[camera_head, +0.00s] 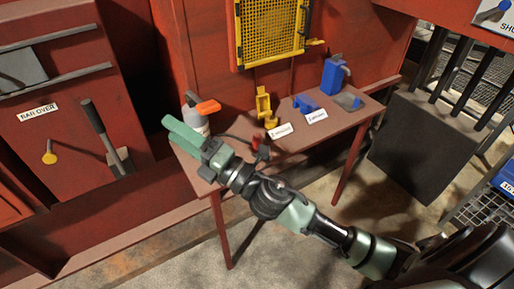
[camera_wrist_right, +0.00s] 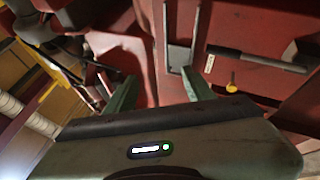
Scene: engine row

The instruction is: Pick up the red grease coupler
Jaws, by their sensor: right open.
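A small red piece (camera_head: 257,142), which looks like the red grease coupler, lies on the red-brown table (camera_head: 310,137), with a dark part beside it. It is just beyond my right wrist, which may hide part of it. My right gripper (camera_head: 172,129) is past the table's left end, pointing left, away from the red piece. Its green fingers are apart and empty; they also show in the right wrist view (camera_wrist_right: 158,73), facing red panels. I cannot make out the coupler in the wrist view. My left gripper is not in view.
A grey bottle with an orange top (camera_head: 198,115) stands close to my right gripper. A yellow tool (camera_head: 263,104), blue parts (camera_head: 306,103), a blue can (camera_head: 335,75) and white labels are on the table. Red machine panels with a lever (camera_head: 95,120) rise at left.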

